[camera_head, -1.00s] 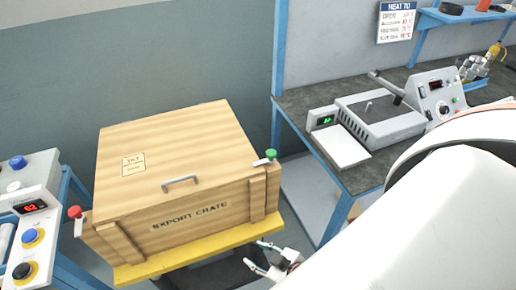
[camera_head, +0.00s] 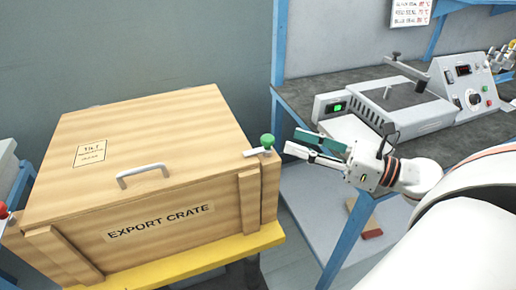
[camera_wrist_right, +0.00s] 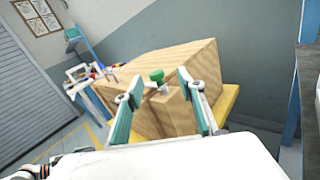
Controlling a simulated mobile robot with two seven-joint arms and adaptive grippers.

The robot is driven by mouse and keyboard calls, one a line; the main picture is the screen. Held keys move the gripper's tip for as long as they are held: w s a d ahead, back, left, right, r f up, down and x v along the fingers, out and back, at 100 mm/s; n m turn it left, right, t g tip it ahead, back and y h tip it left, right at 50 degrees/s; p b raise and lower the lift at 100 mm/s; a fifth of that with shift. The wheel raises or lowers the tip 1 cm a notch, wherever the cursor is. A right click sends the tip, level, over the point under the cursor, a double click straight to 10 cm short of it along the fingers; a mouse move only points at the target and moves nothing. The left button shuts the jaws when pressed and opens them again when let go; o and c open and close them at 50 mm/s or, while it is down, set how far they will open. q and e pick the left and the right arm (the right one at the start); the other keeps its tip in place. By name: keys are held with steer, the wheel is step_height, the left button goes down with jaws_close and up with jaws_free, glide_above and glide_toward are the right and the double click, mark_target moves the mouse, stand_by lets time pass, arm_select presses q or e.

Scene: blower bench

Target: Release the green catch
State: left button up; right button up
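The green catch (camera_head: 267,141) is a green knob on a small metal lever at the top right front corner of the wooden export crate (camera_head: 150,190). My right gripper (camera_head: 288,146) is just to the right of the catch, its fingers pointing left toward it. In the right wrist view the gripper (camera_wrist_right: 158,98) is open, and the green catch (camera_wrist_right: 157,75) shows beyond and between the fingertips. I see no contact. The red catch (camera_head: 3,210) shows at the left edge of the head view. My left gripper is not in view.
The crate sits on a yellow platform (camera_head: 180,267) and has a lid handle (camera_head: 142,174). To the right, a dark bench (camera_head: 300,95) with a blue frame holds a grey machine (camera_head: 395,105) close behind my right gripper. Grey floor shows between crate and bench.

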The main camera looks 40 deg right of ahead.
mark_target(268, 137)
steer(key=w+a+n, duration=0.2)
steer(key=w+a, duration=0.1)
steer(key=shift+w+a+g+y+p, duration=0.15)
steer(key=shift+w+g+y+p, duration=0.15)
steer(key=shift+g+p, duration=0.1)
steer(key=shift+w+a+r+p, duration=0.2)
steer(key=shift+w+a+p, duration=0.2)
steer(key=shift+w, duration=0.25)
steer(key=shift+w+a+f+p, duration=0.15)
steer(key=shift+w+a+p, duration=0.2)
steer(key=shift+w+p, duration=0.2)
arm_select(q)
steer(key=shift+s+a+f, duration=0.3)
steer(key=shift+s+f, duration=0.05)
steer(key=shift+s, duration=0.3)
arm_select(e)
steer(key=shift+w+a+f, duration=0.1)
steer(key=shift+w+f, duration=0.1)
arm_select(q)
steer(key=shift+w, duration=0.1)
arm_select(e)
jaws_close()
